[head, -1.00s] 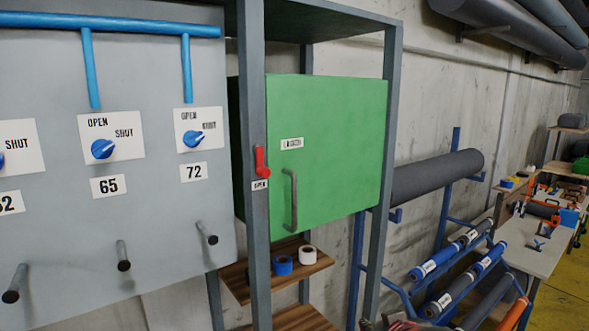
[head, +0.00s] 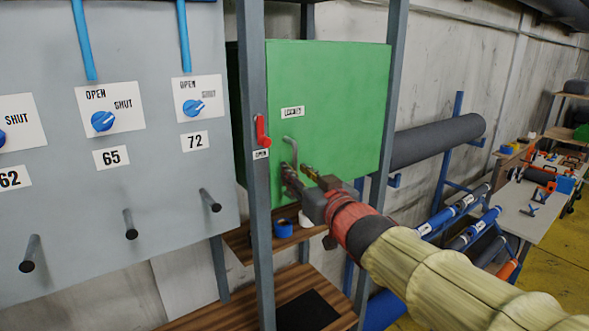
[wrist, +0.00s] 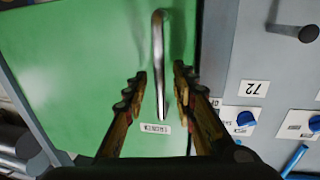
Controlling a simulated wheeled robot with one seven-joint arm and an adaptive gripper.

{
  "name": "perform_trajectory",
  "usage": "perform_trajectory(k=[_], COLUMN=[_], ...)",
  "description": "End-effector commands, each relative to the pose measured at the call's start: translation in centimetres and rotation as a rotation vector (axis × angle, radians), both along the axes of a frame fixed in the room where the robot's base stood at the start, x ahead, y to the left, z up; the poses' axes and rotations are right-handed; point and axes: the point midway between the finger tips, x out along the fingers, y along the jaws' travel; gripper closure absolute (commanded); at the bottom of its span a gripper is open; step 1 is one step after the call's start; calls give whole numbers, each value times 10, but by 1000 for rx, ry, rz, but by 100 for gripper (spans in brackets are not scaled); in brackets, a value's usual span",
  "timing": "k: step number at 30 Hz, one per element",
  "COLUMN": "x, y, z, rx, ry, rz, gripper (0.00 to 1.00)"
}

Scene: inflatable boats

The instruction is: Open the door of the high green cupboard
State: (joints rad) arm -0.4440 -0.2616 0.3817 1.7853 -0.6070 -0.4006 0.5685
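The green cupboard (head: 340,100) hangs in a grey frame, its door shut. Its metal bar handle (head: 291,150) is partly hidden by my gripper; it shows fully in the wrist view (wrist: 158,50). My gripper (head: 295,170) is at the lower part of the handle. In the wrist view my gripper (wrist: 160,72) is open, with one finger on each side of the handle and gaps to it. A red lever (head: 262,130) on the left post points down towards an OPEN label (head: 261,154).
A grey panel (head: 70,215) with blue knobs and protruding pegs stands close on the left. A wooden shelf (head: 240,243) with a blue tape roll (head: 283,228) is below the cupboard. A dark roll (head: 435,140) lies on a rack at right.

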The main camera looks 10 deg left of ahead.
Motion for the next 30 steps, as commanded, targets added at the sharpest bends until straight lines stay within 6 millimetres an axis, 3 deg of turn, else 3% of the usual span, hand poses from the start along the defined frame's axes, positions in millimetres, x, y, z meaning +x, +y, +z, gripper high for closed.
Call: perform_trajectory(k=[6, 14, 30], x=[13, 15, 14], y=[11, 11, 11], z=[0, 0, 0], rx=[0, -1, -1], ry=[0, -1, -1], rz=[0, 0, 0], gripper=[73, 73, 100])
